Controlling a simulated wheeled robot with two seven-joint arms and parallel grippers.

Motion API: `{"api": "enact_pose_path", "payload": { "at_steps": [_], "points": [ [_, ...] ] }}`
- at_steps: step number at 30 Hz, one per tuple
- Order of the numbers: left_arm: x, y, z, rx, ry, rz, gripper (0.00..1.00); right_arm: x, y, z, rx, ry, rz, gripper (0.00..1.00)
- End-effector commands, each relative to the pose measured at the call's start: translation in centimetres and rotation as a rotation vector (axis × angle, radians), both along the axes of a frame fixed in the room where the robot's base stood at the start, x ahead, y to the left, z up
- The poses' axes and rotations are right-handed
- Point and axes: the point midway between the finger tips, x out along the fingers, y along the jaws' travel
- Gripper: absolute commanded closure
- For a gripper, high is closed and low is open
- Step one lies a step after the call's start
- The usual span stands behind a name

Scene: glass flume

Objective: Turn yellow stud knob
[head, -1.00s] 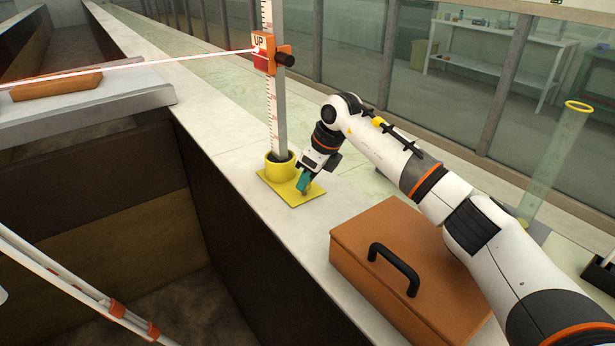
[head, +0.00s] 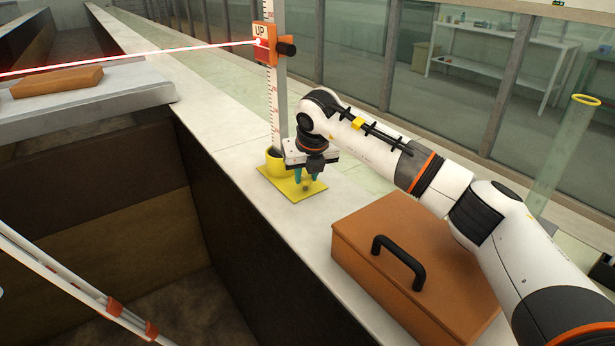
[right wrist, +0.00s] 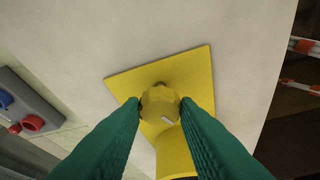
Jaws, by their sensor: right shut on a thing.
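The yellow stud knob (right wrist: 160,103) shows in the right wrist view, between the two green fingers of my right gripper (right wrist: 160,110). The fingers are shut on it from both sides. A pale mark shows on the knob. The knob stands over a yellow base plate (right wrist: 190,75), which also shows on the ledge in the head view (head: 312,192). A yellow socket (head: 272,160) on the plate holds the upright staff (head: 276,105). In the head view my right gripper (head: 310,178) points down at the plate and mostly hides the knob. My left gripper is not in view.
An orange target marked UP (head: 262,42) with a black knob (head: 287,46) is clamped on the staff, lit by a red beam. An orange-brown case (head: 385,245) stands on the ledge nearer me. A deep channel (head: 120,195) drops off left of the ledge.

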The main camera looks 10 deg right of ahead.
Motion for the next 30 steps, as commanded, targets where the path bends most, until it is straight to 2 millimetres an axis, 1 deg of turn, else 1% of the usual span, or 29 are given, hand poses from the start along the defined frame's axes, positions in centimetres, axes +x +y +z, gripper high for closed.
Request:
{"api": "enact_pose_path", "payload": {
  "at_steps": [1,3,9,15,21,30],
  "points": [
    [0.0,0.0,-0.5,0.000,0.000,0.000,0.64,0.0,0.1,-0.1,-0.003,-0.002,-0.042,0.95],
    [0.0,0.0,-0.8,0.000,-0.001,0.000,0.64,0.1,0.2,-0.1,-0.002,-0.004,-0.105,0.95],
    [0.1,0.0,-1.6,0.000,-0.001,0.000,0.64,0.1,0.3,-0.1,-0.001,-0.002,-0.271,0.95],
    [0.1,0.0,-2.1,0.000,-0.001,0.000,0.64,0.1,0.4,0.0,0.000,-0.002,-0.395,0.95],
    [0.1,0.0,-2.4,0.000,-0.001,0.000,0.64,0.1,0.4,0.0,0.000,0.000,-0.470,0.95],
    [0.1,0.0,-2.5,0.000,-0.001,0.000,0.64,0.1,0.5,0.1,0.002,0.000,-0.505,0.95]
  ]
}}
